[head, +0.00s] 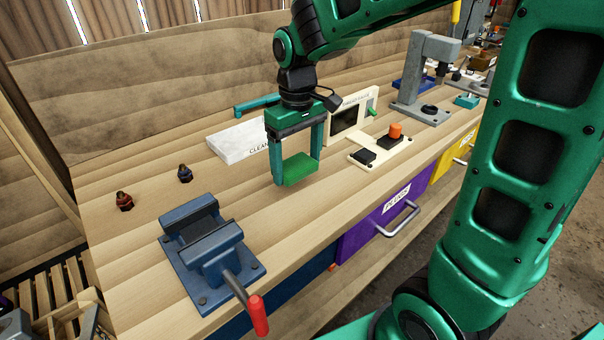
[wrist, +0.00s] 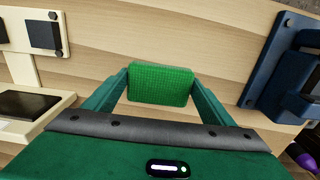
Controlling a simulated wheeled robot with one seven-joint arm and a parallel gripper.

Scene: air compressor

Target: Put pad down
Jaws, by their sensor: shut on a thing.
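The pad is a green block (head: 299,169) with a textured face. It sits between the two fingers of my gripper (head: 297,172) in the head view. In the wrist view the pad (wrist: 161,85) spans the gap between the fingers of my gripper (wrist: 160,90), which touch its sides. My gripper is shut on the pad and points down over the wooden workbench (head: 135,255). I cannot tell whether the pad touches the bench top.
A blue vise (head: 205,250) with a red-tipped handle stands left of the gripper. A white box (head: 235,140) marked "CLEAN" lies behind it. A cream panel (head: 368,157) with an orange button is to the right. Two small fittings (head: 185,173) (head: 124,201) stand at left. Bare wood lies around the gripper.

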